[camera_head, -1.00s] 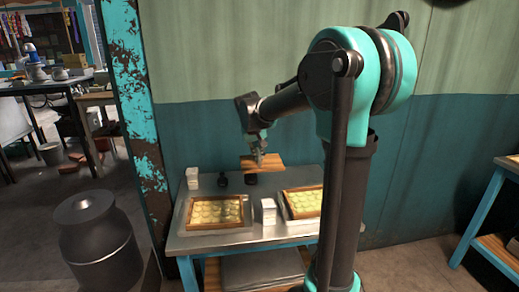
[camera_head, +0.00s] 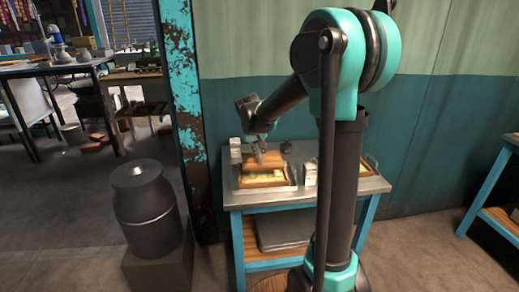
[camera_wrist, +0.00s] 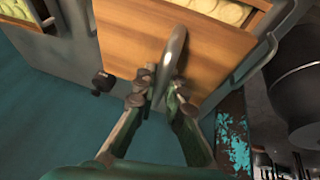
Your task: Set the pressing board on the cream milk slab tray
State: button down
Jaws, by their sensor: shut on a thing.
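My gripper (camera_head: 258,150) is shut on the metal handle (camera_wrist: 176,52) of the wooden pressing board (camera_head: 262,162). The board also shows in the wrist view (camera_wrist: 125,35). It is held roughly flat over the back part of the left tray (camera_head: 265,186), which holds cream slabs. In the wrist view cream slabs (camera_wrist: 228,10) show past the board's edge. I cannot tell whether the board touches the tray. The right tray (camera_head: 367,168) is mostly hidden behind my arm; greenish slabs (camera_wrist: 18,10) show at the wrist view's upper left.
The trays lie on a metal-topped table (camera_head: 235,198). White blocks (camera_head: 310,173) stand between the trays, and more (camera_head: 235,148) at the back left. A small black object (camera_head: 286,147) stands at the back. A dark milk can (camera_head: 146,208) stands left of the table.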

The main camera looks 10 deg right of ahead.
jog(key=shift+f, duration=2.55)
jog(key=shift+d+f, duration=0.1)
jog(key=shift+f, duration=0.2)
jog(key=c, duration=1.5)
grip_release()
jog(key=shift+o, duration=0.3)
jog(key=o, duration=0.4)
jog(key=shift+r, duration=0.1)
jog(key=shift+r, duration=3.4)
jog(key=shift+s, duration=0.15)
